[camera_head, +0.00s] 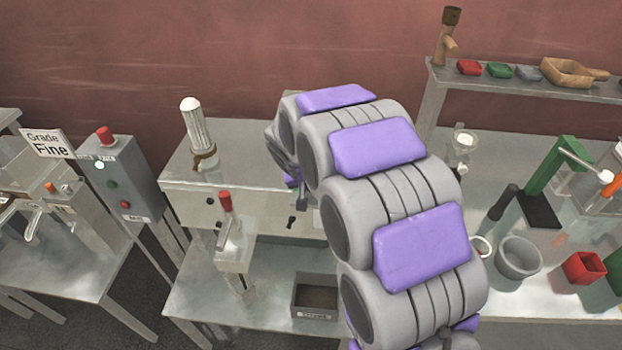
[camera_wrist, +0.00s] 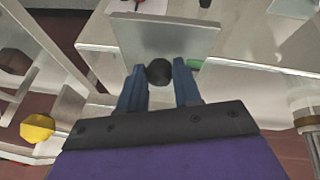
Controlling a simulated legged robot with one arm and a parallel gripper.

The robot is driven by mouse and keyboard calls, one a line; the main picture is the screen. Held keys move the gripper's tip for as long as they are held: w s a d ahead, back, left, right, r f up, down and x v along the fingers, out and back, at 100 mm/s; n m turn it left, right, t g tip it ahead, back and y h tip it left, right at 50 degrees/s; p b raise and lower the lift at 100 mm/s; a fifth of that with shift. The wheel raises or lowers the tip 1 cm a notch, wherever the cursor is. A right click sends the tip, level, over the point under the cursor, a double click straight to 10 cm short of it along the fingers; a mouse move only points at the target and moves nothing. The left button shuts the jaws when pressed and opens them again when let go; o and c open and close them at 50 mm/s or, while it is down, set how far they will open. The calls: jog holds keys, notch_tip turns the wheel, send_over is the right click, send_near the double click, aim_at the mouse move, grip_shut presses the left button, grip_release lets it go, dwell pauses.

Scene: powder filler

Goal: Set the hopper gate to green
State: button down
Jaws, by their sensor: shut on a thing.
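My gripper (camera_wrist: 160,80) is in the wrist view, with its two blue fingers shut on a round black knob (camera_wrist: 159,71). The knob sits between the fingertips, in front of a flat grey metal plate (camera_wrist: 165,38); whether the two are joined cannot be told. A small green patch (camera_wrist: 194,63) shows just right of the right fingertip. In the head view my arm's grey and purple links hide the gripper and the knob. The metal filler bench (camera_head: 240,207) stands left of the arm, with small black knobs on its front. No part is clearly identifiable as the hopper gate.
A control box (camera_head: 130,180) with a red button is left. Cups and a green stand (camera_head: 556,166) crowd the right table. A yellow object (camera_wrist: 37,127) lies lower left in the wrist view.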

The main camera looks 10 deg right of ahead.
jog(key=shift+s+a, duration=0.15)
jog(key=shift+s, duration=0.25)
jog(key=c, duration=0.8)
grip_release()
jog(key=p+v, duration=0.3)
jog(key=v, duration=1.4)
jog(key=shift+a+r+p, duration=0.15)
jog(key=shift+p, duration=0.15)
